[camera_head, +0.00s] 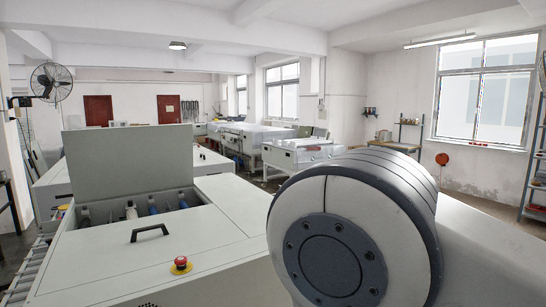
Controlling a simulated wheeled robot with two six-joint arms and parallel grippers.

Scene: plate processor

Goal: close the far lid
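The far lid (130,161) of the plate processor (105,270) stands open and upright in the camera_head view, left of centre. It is a flat, pale grey-green panel. Below its front, the open bay shows rollers (131,210) and dark fittings inside. The near lid, with a black handle (150,232), lies flat and shut in front of the bay. A large grey and white joint of my own arm fills the lower right. Neither of my grippers shows, so their places relative to the lid cannot be seen.
A red emergency button (180,264) sits on the processor's top near the front. A roller conveyor (32,275) runs along its left side. Other white machines (300,151) stand behind. A wall fan (51,81) hangs at the far left. Shelving (534,160) stands at the right edge.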

